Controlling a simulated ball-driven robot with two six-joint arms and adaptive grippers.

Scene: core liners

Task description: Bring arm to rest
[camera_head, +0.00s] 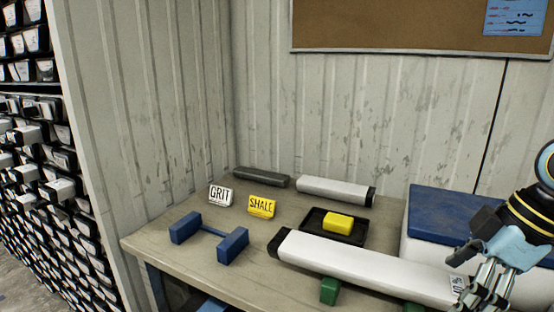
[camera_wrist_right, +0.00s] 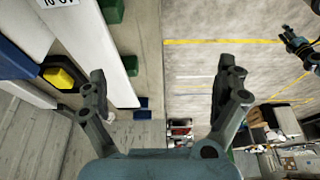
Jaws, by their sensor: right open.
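My right gripper (camera_head: 482,285) is at the right edge of the head view, with its fingers pointing down. It overlaps the right end of a long white core liner (camera_head: 365,263) in that view. In the right wrist view my right gripper (camera_wrist_right: 165,82) is open, with its fingers wide apart and nothing between them. The liner (camera_wrist_right: 105,45) lies to the left there, mostly outside the gap between the fingers. I cannot tell the exact clearance between them. My left gripper does not show in the head view.
Green blocks (camera_head: 329,291) sit under the liner. The table (camera_head: 160,243) also holds a blue cradle (camera_head: 187,228), GRIT (camera_head: 220,196) and SHALE (camera_head: 262,206) signs, a black tray (camera_head: 352,240) with a yellow block (camera_head: 338,222), and two shorter tubes. A blue-topped white box (camera_head: 440,210) stands right.

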